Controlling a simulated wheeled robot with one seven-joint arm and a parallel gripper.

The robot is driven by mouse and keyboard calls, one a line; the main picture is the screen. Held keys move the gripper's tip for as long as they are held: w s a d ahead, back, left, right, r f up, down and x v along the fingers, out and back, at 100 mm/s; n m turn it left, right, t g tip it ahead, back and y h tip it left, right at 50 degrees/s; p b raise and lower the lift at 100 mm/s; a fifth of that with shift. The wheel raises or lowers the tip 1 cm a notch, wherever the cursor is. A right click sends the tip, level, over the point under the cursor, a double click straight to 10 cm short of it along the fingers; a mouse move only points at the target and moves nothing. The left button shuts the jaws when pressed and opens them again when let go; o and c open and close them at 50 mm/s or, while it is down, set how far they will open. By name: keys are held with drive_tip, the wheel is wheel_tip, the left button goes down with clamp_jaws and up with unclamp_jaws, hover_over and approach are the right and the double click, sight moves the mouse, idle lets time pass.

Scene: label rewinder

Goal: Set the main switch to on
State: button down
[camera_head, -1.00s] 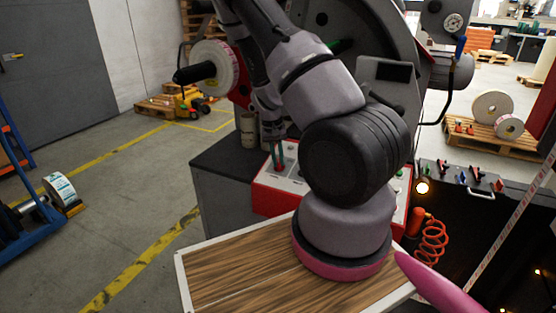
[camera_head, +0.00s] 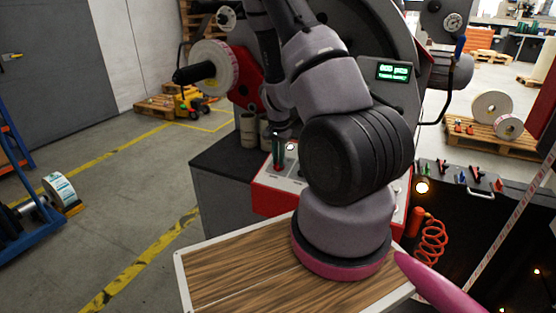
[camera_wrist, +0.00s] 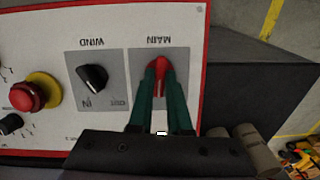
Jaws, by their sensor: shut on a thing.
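In the wrist view the main switch (camera_wrist: 160,62) is a red rotary knob on a grey plate with the upside-down label MAIN. My gripper (camera_wrist: 160,80) is shut on the knob, its two green fingers on either side of it. In the head view my gripper (camera_head: 278,155) is at the left end of the red-edged control panel (camera_head: 262,192), and my arm hides much of the panel. The knob itself is too small and covered to make out there. The machine's display (camera_head: 393,72) is lit with green text.
Beside the main switch is a black WIND knob (camera_wrist: 93,76), with a red emergency button (camera_wrist: 27,96) on a yellow ring further left. Cardboard cores (camera_head: 248,130) stand behind the panel. A wooden-topped surface (camera_head: 240,278) lies in front.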

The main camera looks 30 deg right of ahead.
sight(280, 169)
drive_tip(key=m+t, duration=0.1)
drive_tip(key=m, duration=0.3)
drive_tip(key=shift+m, duration=0.3)
idle(0.3)
drive_tip(key=c, duration=0.9)
unclamp_jaws()
drive_tip(key=shift+o, duration=0.2)
drive_tip(key=shift+r, duration=0.15)
wheel_tip(280, 169, up, 7)
drive_tip(key=s, duration=0.1)
drive_tip(key=shift+d+r, duration=0.1)
